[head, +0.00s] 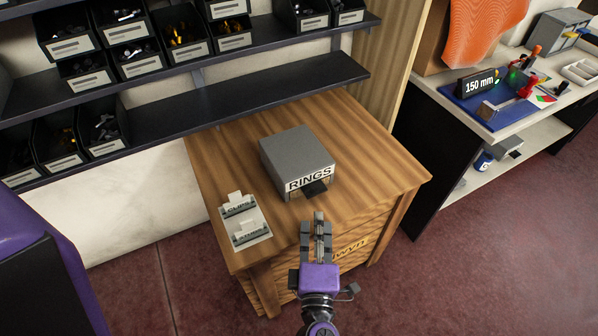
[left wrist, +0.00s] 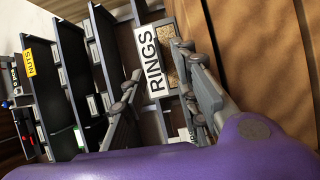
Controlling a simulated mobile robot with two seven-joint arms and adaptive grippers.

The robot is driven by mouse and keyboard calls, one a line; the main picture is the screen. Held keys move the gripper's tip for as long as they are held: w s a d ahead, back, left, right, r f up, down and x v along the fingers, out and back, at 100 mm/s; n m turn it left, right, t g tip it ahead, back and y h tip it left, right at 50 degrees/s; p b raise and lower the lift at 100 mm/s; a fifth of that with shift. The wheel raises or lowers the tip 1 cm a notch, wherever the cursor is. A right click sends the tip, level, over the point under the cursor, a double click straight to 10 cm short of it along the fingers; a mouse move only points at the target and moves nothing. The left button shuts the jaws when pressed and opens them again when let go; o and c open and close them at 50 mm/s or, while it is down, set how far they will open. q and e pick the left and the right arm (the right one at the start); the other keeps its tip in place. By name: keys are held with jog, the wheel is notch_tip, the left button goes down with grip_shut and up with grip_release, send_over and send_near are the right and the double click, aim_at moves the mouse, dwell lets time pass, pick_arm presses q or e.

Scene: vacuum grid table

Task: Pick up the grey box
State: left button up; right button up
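The grey box (head: 292,156) stands on a wooden table, with a white RINGS label on its front and a dark tab below the label. In the left wrist view its label (left wrist: 150,62) shows up close and turned on its side, beside a speckled tan patch. My left gripper (head: 317,220) is in front of the box on its label side, fingers pointing at it. In the left wrist view the fingers (left wrist: 156,65) are apart, with the label visible between and beyond them. I cannot tell if they touch the box. Nothing is held. My right gripper is not in view.
The wooden table (head: 380,185) is bare right of the box. A small card holder (head: 245,225) marked CLIPS stands at its left. Shelves with dark bins (head: 130,50) hang behind. A bench with a blue mat (head: 492,112) and a 150 mm sign is at right.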

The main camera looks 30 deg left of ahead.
aim_at(318, 194)
pick_arm(q)
jog(key=shift+w+n+y, duration=0.4)
jog(key=shift+w+n, duration=0.2)
jog(key=shift+w, duration=0.1)
jog(key=x, duration=0.7)
jog(key=shift+w+a, duration=0.1)
jog(key=shift+w, duration=0.05)
grip_shut()
